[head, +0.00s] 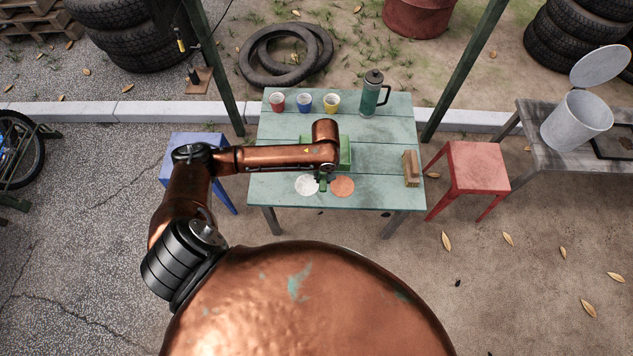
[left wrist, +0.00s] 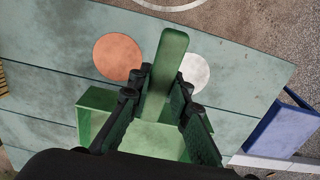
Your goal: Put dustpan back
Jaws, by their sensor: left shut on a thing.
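The green dustpan (head: 345,150) is over the green table (head: 385,135), partly hidden by my left arm in the head view. In the left wrist view its handle (left wrist: 170,55) stands out between my fingers, and its wide pan (left wrist: 95,103) lies behind them. My left gripper (left wrist: 163,80) is shut on the handle. I cannot tell whether the pan touches the tabletop. A white disc (head: 306,184) and a copper-coloured disc (head: 342,187) lie on the table near its front edge, on either side of the handle. My right gripper is not in view.
Three cups, red (head: 277,102), blue (head: 304,102) and yellow (head: 331,102), and a green flask (head: 373,95) stand along the table's back. A wooden brush-like block (head: 411,168) lies at the right. A blue stool (head: 195,138) and a red stool (head: 477,166) flank the table.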

